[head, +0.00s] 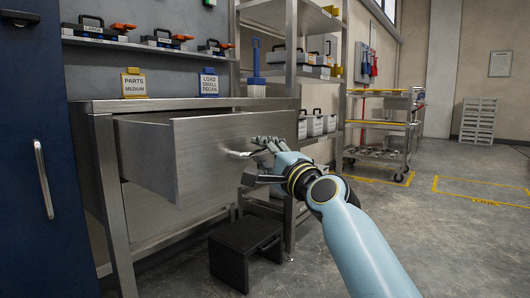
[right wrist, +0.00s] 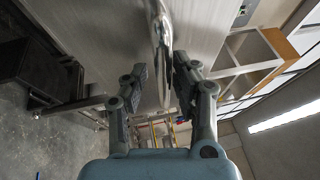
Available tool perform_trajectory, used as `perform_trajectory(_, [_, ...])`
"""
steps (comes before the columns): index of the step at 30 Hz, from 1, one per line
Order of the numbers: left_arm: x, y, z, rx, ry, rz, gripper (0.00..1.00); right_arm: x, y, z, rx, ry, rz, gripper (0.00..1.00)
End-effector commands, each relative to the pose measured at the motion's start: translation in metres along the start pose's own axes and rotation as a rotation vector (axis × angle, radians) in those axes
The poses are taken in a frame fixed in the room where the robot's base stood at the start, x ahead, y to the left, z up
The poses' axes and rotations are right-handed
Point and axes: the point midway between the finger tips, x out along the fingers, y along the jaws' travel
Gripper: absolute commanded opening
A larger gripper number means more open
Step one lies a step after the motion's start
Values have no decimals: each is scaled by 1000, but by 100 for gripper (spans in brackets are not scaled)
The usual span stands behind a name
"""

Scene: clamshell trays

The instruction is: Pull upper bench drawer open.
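The upper bench drawer (head: 205,150) is a grey metal box that stands pulled out from the bench (head: 112,190), with its side wall showing. Its bar handle (head: 238,153) is on the front face. My right gripper (head: 262,150) is at the handle's right end in the head view. In the right wrist view the handle (right wrist: 160,45) lies between the two fingers of my right gripper (right wrist: 160,82). The fingers are spread, with narrow gaps seeming to show beside the handle; contact is not clear. My left gripper is not in view.
A black step stool (head: 245,250) stands on the floor below the drawer. A blue cabinet (head: 40,150) is at the left. Shelving (head: 291,75) and a cart (head: 380,130) stand behind. The floor at the right is clear.

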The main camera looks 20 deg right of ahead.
Motion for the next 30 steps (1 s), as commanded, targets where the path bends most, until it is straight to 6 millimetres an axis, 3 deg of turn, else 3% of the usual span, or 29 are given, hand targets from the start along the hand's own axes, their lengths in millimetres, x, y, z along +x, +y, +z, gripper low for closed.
perform_trajectory(12, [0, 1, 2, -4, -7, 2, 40, -8, -2, -1, -3, 1, -4, 36])
perform_trajectory(24, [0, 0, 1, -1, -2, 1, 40, -90, 0, 0, -2, 1, -1, 36])
perform_trajectory(30, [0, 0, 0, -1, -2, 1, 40, -115, 0, 0, -3, 1, -2, 36])
